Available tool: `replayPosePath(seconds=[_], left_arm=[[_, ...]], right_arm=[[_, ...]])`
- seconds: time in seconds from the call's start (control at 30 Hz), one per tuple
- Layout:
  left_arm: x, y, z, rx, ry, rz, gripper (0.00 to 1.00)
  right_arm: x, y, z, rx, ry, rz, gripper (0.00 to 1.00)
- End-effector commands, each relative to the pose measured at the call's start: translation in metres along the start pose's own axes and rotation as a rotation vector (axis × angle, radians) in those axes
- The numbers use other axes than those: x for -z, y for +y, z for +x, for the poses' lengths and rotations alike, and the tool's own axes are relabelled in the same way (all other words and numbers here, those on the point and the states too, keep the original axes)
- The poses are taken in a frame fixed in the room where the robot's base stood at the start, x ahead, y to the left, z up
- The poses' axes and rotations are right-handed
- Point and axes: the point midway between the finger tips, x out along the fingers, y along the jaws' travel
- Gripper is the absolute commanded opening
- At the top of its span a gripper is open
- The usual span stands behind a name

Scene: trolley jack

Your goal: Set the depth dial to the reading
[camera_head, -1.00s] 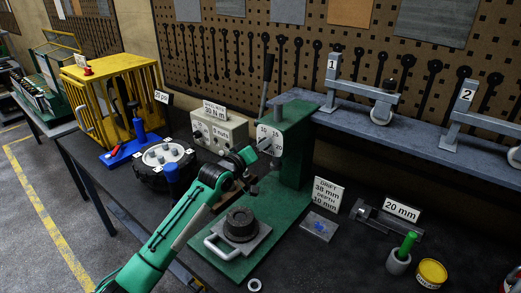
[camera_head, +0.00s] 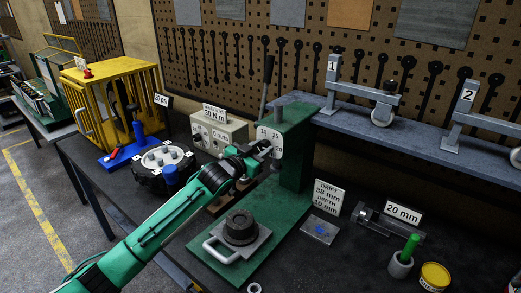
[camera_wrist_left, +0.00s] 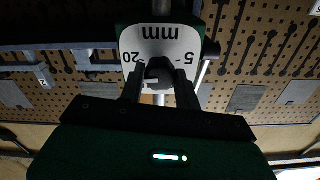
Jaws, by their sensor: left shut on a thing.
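The depth dial is a white plate (camera_head: 272,134) with numbers on the front of the green press (camera_head: 294,150). In the left wrist view its plate (camera_wrist_left: 158,42) shows upside down with "mm", "20" and "5", and a dark round knob (camera_wrist_left: 159,72) in front. My left gripper (camera_head: 262,152) is at the dial, and its fingers (camera_wrist_left: 159,86) are shut on the knob, one on each side. The gripper hides part of the plate and the pointer's setting cannot be read. A sign (camera_head: 328,195) reads "DRIFT 38 mm DEPTH 10 mm". My right gripper is not in view.
A grey plate with a dark ring (camera_head: 240,228) sits on the press base. A grey box with a dial (camera_head: 216,130) and a yellow cage (camera_head: 105,90) stand to the left. A "20 mm" sign (camera_head: 402,212) and a yellow tin (camera_head: 433,276) are to the right.

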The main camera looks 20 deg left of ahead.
Motion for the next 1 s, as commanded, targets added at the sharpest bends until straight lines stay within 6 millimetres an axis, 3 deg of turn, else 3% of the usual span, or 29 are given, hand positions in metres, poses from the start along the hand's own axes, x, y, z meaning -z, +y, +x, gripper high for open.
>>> replayPosePath(seconds=[0.5, 1.0], left_arm=[[-0.0027, 0.0005, -0.0003, -0.001, -0.005, 0.323, 0.10], [-0.0033, 0.0011, -0.0002, -0.002, -0.005, 0.374, 0.10]], right_arm=[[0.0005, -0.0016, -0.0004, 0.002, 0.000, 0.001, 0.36], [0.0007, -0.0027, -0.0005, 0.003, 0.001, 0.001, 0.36]])
